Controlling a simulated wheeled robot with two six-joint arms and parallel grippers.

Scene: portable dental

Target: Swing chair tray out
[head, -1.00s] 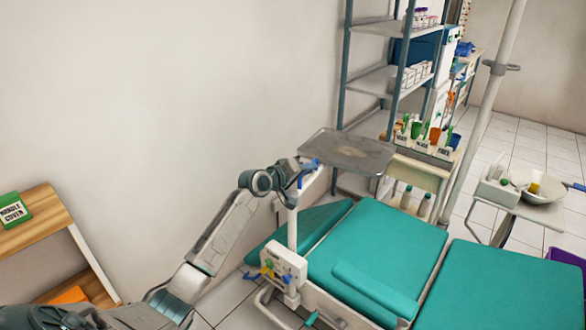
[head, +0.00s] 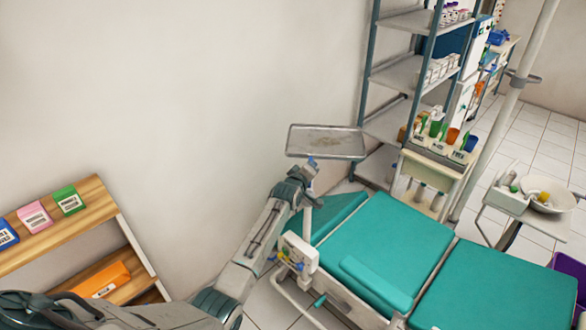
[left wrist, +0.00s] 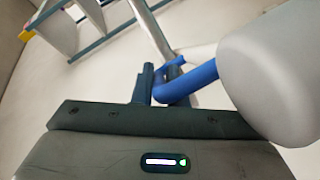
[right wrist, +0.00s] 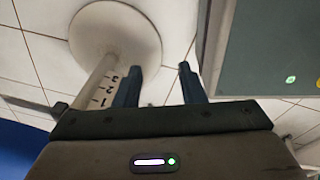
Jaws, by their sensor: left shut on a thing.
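The chair tray (head: 326,155) is a flat grey metal plate with a raised rim. In the head view it stands beyond the head end of the green dental chair (head: 385,245), in front of the bare wall, and no longer overlaps the chair in the picture. My left gripper (head: 309,172) is just under the tray's near edge. In the left wrist view its fingers (left wrist: 165,85) are shut on the blue handle (left wrist: 195,80). My right gripper (right wrist: 158,85) shows only in the right wrist view, open and empty, with a pale marked pole (right wrist: 98,85) behind its left finger.
A metal shelf rack (head: 412,80) stands to the right of the tray. A small cart (head: 432,170) with cups is beside the chair. A wooden shelf (head: 65,235) with boxes stands at the left. Bare wall lies left of the tray.

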